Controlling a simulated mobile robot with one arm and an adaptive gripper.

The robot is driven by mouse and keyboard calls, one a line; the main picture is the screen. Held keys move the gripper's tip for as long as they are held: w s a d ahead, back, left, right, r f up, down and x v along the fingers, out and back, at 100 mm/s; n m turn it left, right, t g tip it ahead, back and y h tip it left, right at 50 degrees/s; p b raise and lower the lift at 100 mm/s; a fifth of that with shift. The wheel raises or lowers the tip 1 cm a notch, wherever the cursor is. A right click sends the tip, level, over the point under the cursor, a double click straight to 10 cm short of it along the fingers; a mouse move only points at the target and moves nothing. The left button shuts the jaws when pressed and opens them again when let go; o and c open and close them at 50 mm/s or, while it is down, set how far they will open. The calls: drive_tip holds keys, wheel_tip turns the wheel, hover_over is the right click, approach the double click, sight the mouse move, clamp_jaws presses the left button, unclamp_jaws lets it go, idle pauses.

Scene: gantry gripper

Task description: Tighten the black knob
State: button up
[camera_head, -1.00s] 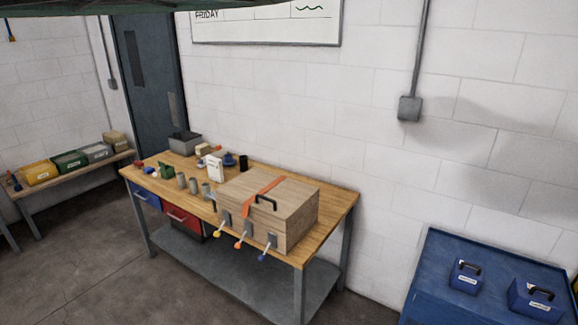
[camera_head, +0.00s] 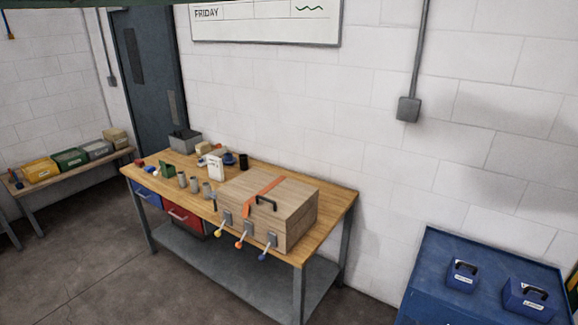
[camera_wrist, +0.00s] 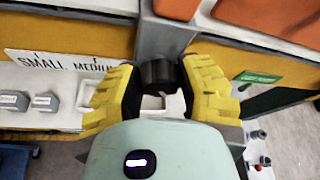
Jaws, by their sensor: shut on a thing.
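In the wrist view, the black knob (camera_wrist: 158,76) sits at the lower end of a grey upright part (camera_wrist: 163,38). My gripper (camera_wrist: 158,84) has thick yellow fingers. They are shut on the knob from both sides and partly cover it. The knob's thread or stem is not visible, so how tight it sits cannot be told. My gripper and the knob cannot be made out in the head view.
In the wrist view, a white "SMALL MEDIUM" sign (camera_wrist: 55,63) and grey blocks (camera_wrist: 45,102) lie left. An orange part (camera_wrist: 268,18) is upper right, above a green label (camera_wrist: 258,78). The head view shows a workbench (camera_head: 325,215) with a wooden box (camera_head: 296,202) and a blue cabinet (camera_head: 418,280).

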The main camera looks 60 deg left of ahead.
drive_tip(key=o, duration=1.2)
drive_tip(key=shift+a, duration=0.1)
drive_tip(key=shift+v, duration=5.9)
